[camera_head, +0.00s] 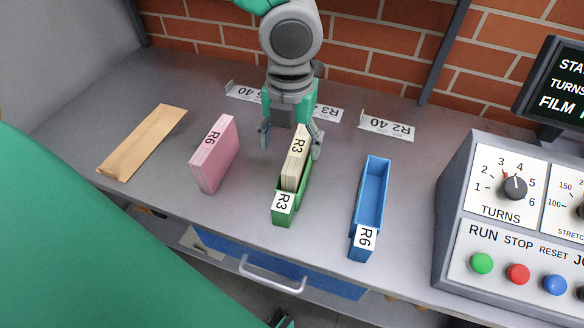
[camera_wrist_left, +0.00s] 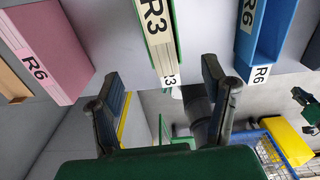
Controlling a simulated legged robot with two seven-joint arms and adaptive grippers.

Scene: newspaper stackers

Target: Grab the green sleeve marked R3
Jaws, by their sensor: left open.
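The green sleeve (camera_head: 281,211) marked R3 stands on the grey bench with a cream paper stack (camera_head: 296,160), also marked R3, in it. My left gripper (camera_head: 291,142) is open and empty, with its fingers apart on either side of the stack's far end in the head view. The sleeve (camera_wrist_left: 179,30) and the stack (camera_wrist_left: 155,22) also show in the left wrist view, beyond and between the open fingers (camera_wrist_left: 160,92). I cannot tell whether a finger touches the stack. My right gripper is not clearly in view.
A pink stack (camera_head: 214,154) marked R6 stands left of the sleeve, and an empty blue sleeve (camera_head: 369,200) marked R6 stands right. A brown flat piece (camera_head: 143,143) lies far left. A control box (camera_head: 510,220) fills the right. Label holders (camera_head: 386,125) line the back.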

